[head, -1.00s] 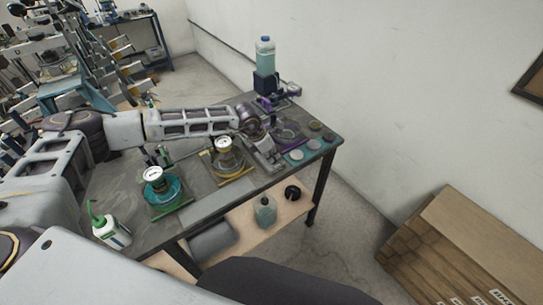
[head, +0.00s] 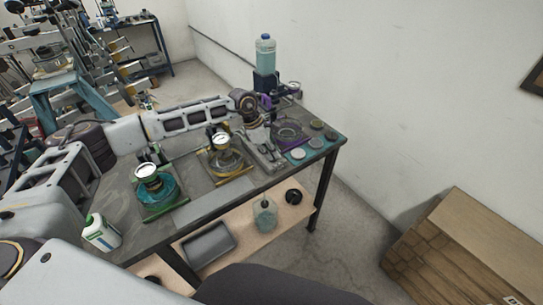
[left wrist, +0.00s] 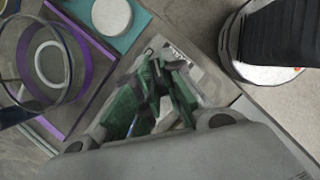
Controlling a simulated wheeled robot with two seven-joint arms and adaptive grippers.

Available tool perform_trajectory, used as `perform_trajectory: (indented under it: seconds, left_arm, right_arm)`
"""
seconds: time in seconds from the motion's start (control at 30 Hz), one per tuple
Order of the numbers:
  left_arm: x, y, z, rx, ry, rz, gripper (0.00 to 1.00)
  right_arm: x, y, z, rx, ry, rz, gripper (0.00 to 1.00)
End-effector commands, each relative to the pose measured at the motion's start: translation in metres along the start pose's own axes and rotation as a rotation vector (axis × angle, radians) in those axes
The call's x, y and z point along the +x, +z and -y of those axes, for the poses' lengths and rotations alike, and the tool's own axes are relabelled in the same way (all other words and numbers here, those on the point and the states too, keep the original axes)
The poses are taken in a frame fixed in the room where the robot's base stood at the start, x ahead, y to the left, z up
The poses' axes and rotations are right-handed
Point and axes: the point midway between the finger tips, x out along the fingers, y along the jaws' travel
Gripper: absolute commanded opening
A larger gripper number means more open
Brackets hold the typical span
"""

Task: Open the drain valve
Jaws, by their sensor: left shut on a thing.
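My left gripper (head: 268,160) is at the table's front edge, right of the yellow frame and in front of the purple one. The purple frame (head: 283,147) bears a clear glass vessel (head: 288,130); the frame also shows in the left wrist view (left wrist: 97,75). The yellow frame (head: 236,181) and green frame (head: 168,211) each bear a vessel with a dial. I cannot tell which part is the drain valve. My right gripper is not in view.
A bottle of pale liquid (head: 265,55) stands on a dark block at the back. A teal mat (head: 320,152) with several discs lies at the right end. A white bottle (head: 102,232) stands at front left. A grey tray (head: 208,245) sits on the lower shelf.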

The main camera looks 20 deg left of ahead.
Motion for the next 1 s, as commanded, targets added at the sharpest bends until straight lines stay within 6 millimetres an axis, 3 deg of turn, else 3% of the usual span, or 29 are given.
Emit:
perform_trajectory:
  seconds: [0.33, 0.7, 1.0]
  left_arm:
    - [0.006, -0.003, -0.001, 0.199, -0.086, -0.003, 0.00]
    - [0.005, -0.002, -0.002, 0.428, -0.182, -0.003, 0.00]
    - [0.005, -0.002, -0.003, 0.580, -0.245, -0.004, 0.00]
  right_arm:
    - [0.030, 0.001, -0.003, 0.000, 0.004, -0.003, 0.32]
    - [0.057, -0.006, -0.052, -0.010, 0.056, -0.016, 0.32]
    - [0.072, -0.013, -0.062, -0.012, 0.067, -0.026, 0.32]
